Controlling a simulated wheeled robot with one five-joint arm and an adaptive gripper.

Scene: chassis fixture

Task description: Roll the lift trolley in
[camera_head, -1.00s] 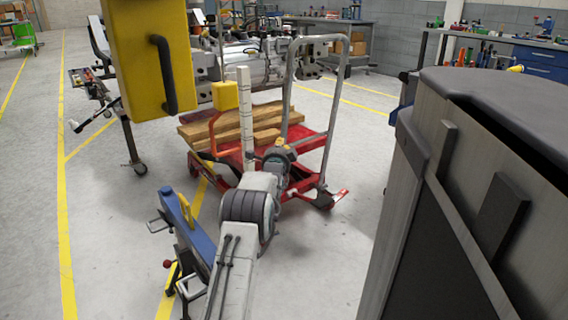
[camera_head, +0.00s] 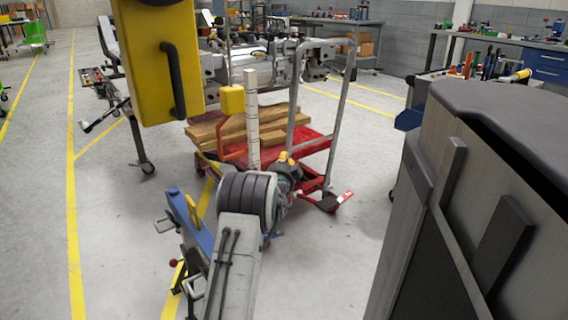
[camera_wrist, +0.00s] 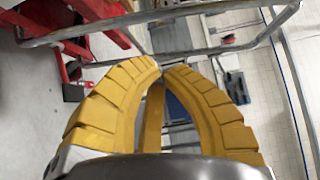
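The lift trolley (camera_head: 313,143) is red, with a tall grey tubular push handle (camera_head: 342,100) on its near right side. Wooden beams (camera_head: 213,130) lie on it, under a large grey machine unit. My gripper (camera_head: 288,158) is low, close to the foot of the handle's left post; the head view does not show clear contact. In the wrist view my gripper's (camera_wrist: 161,66) yellow fingers curve inward, tips almost together, with nothing seen between them. The handle's tube (camera_wrist: 215,50) passes just beyond the tips, apparently apart from them. The red trolley frame (camera_wrist: 100,10) is at the upper left.
A yellow panel with a black grip (camera_head: 160,60) hangs in the left foreground. A blue jack-like stand (camera_head: 192,222) is left of my arm. A large grey cabinet (camera_head: 440,230) fills the right. Floor between trolley and cabinet is clear. Benches stand behind.

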